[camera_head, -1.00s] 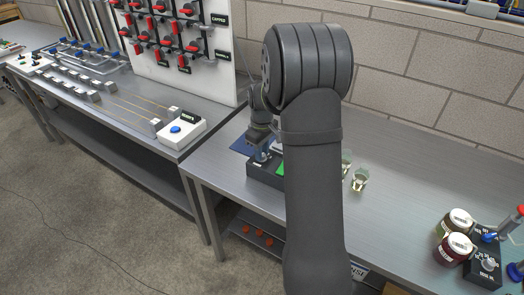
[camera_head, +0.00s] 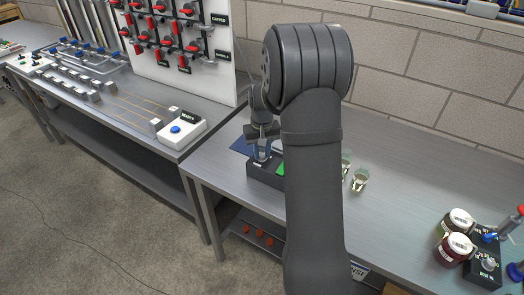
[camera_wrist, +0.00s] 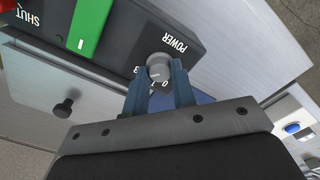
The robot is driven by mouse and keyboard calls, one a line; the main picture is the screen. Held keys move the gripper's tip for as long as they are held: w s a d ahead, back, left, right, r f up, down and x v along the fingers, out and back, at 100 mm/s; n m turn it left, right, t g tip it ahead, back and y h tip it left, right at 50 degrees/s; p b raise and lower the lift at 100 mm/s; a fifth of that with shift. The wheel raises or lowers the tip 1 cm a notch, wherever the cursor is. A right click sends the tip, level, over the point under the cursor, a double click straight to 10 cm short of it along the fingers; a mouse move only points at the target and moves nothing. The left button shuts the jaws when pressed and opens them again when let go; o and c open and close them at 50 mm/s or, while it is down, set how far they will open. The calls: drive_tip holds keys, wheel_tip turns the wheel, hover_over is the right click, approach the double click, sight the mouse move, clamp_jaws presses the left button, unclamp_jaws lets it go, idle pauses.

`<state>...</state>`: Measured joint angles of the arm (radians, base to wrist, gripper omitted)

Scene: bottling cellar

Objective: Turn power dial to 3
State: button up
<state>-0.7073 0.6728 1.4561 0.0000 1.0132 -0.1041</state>
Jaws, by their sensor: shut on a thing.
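The power dial (camera_wrist: 157,62) is a small grey round knob on a dark control box (camera_wrist: 120,14), beside the upside-down word POWER. Small white numerals, among them a 3 and a 0, show around it, partly hidden by the fingers. My gripper (camera_wrist: 160,72) has its two blue-grey fingers on either side of the dial and is shut on it. I cannot tell for certain which numeral the dial points to. In the head view the box (camera_head: 262,175) sits on the bench and my gripper (camera_head: 262,153) is over its left end.
A green switch (camera_wrist: 92,28) and the label SHUT are on the same box. A black knob (camera_wrist: 66,104) is on the grey front below. Two jars (camera_head: 455,248) and a small dark box (camera_head: 484,268) stand at the bench's right.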

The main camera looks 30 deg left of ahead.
sight(262, 154)
idle(0.4)
drive_tip(key=o, duration=1)
drive_tip(key=shift+r, duration=0.15)
wheel_tip(262, 154, up, 17)
wheel_tip(262, 154, down, 17)
drive_tip(key=shift+f, duration=0.15)
idle(0.7)
